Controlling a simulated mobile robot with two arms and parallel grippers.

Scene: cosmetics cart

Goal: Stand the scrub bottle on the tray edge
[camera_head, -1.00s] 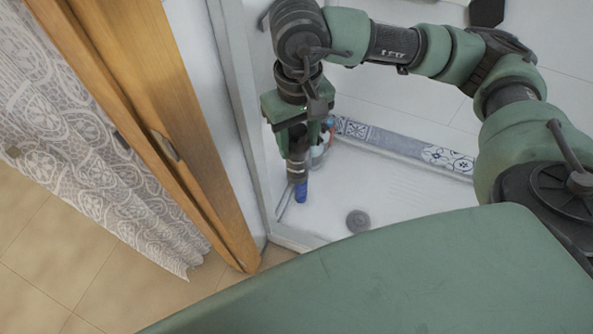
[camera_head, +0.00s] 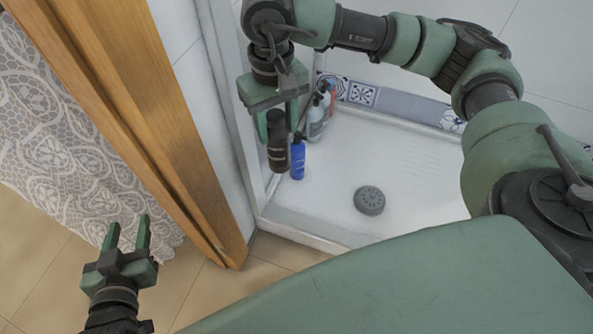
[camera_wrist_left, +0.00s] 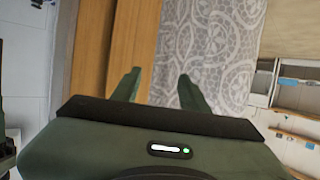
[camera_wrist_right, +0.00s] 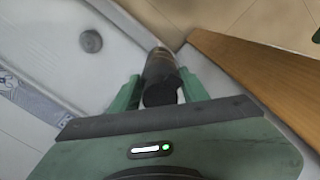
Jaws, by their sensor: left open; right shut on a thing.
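A dark bottle (camera_head: 277,158), which I take to be the scrub bottle, is between the fingers of my right gripper (camera_head: 278,122). That gripper points down and is shut on it. The bottle looks roughly upright by the left edge of the white shower tray (camera_head: 325,200); I cannot tell whether its base touches. In the right wrist view the bottle (camera_wrist_right: 160,78) sits between the fingers, its dark end towards the camera. My left gripper (camera_head: 127,234) is open and empty over the tiled floor outside, left of the wooden door frame.
A blue bottle (camera_head: 297,160) stands right beside the held bottle, and pale bottles (camera_head: 317,118) stand behind it in the corner. A grey round drain (camera_head: 369,200) lies in the tray, whose middle is clear. The wooden frame (camera_head: 165,110) and lace curtain (camera_head: 70,140) are at left.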

